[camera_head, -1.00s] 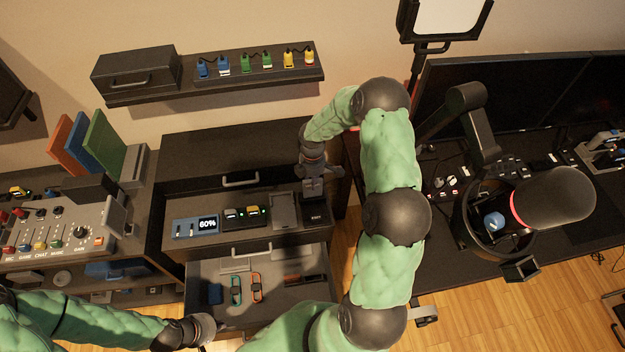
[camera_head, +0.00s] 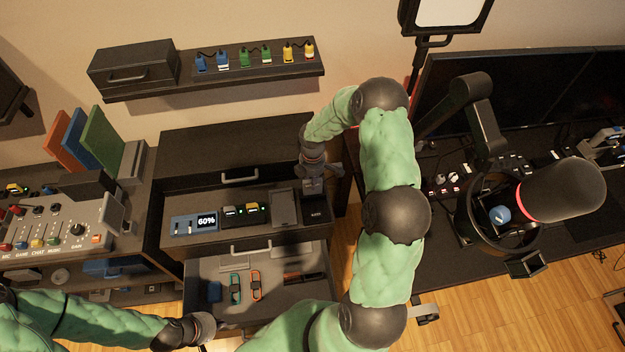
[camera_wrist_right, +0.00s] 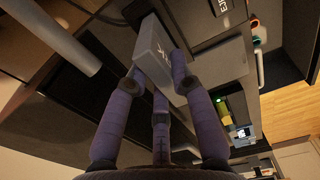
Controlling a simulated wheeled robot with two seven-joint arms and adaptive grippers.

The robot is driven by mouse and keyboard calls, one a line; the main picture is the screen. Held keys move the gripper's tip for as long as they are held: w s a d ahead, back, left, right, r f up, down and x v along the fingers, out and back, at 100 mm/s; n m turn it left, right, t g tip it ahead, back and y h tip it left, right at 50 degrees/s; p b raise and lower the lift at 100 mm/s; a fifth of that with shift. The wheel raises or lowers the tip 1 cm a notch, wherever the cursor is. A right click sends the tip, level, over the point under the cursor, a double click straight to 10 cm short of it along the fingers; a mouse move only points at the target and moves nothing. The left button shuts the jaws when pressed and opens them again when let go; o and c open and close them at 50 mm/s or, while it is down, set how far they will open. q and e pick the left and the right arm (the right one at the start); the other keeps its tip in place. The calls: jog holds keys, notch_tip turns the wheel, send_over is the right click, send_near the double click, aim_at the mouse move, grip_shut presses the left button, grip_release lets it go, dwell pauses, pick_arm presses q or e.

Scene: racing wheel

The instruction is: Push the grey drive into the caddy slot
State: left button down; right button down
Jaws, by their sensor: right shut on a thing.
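The grey drive (camera_wrist_right: 157,52) is a pale grey box held between the fingers of my right gripper (camera_wrist_right: 158,82) in the right wrist view. In the head view my right gripper (camera_head: 314,184) points down over the dark caddy (camera_head: 316,212) at the right end of the desktop unit, and the drive is mostly hidden there. In the wrist view the drive's far end is close to the dark unit with white lettering; I cannot tell how deep it sits in the slot. My left gripper (camera_head: 203,328) is low at the left, away from the caddy, its fingers unclear.
A panel reading 60% (camera_head: 206,221) and a dock with small lit items (camera_head: 243,211) sit left of the caddy. Below, an open drawer (camera_head: 208,268) holds teal and orange items. A microphone (camera_head: 565,192) and monitors stand right. A shelf (camera_head: 215,82) hangs above.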

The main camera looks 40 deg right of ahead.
jog(key=shift+f, duration=0.35)
jog(key=c, duration=1)
grip_release()
jog(key=shift+r, duration=3.8)
